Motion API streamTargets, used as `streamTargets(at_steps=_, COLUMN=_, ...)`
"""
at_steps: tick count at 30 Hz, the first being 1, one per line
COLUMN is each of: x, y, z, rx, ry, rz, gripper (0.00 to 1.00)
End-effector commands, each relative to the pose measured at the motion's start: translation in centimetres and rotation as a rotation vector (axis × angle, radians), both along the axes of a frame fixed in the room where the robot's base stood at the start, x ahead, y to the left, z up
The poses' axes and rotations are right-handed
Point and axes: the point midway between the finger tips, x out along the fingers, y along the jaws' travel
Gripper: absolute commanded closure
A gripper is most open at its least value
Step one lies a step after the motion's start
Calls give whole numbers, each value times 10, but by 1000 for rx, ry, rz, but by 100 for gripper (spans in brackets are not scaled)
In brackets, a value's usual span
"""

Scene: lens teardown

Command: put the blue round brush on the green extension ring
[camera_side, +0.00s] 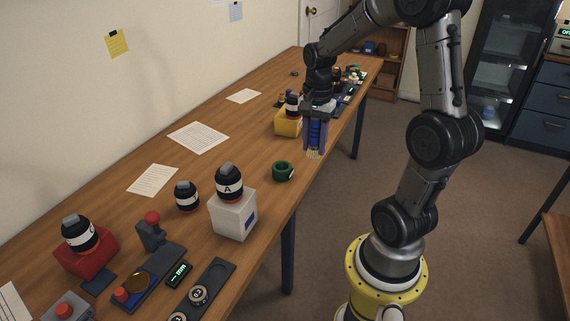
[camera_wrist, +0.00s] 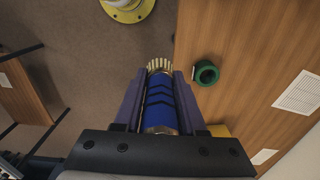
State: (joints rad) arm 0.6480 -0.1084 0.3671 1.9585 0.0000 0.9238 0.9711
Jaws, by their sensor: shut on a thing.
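The blue round brush (camera_side: 317,133) is held upright in my gripper (camera_side: 316,125), with its pale bristles pointing down. In the wrist view the brush (camera_wrist: 160,104) lies between the two fingers of my gripper (camera_wrist: 158,90), which are shut on its blue body with dark chevrons. The green extension ring (camera_side: 283,171) sits on the wooden table near its front edge. The ring also shows in the wrist view (camera_wrist: 206,73), to the right of the brush tip and apart from it. The brush is above and to the right of the ring in the side view.
A yellow block (camera_side: 288,122) with a black-and-white lens on it stands behind the brush. A white block (camera_side: 234,214) carrying lens A stands left of the ring. Papers (camera_side: 198,137) lie along the wall side. The table around the ring is clear.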

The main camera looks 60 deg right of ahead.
Motion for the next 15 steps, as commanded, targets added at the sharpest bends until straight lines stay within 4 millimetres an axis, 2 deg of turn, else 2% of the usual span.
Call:
streamTargets(at_steps=2, x=5, y=9, z=6, rx=-1, ry=-2, rz=32, gripper=100)
streamTargets(at_steps=5, x=13, y=9, z=5, rx=1, ry=2, rz=48, gripper=100)
streamTargets(at_steps=15, x=72, y=-32, z=-27, rx=1, ry=2, rz=49, gripper=100)
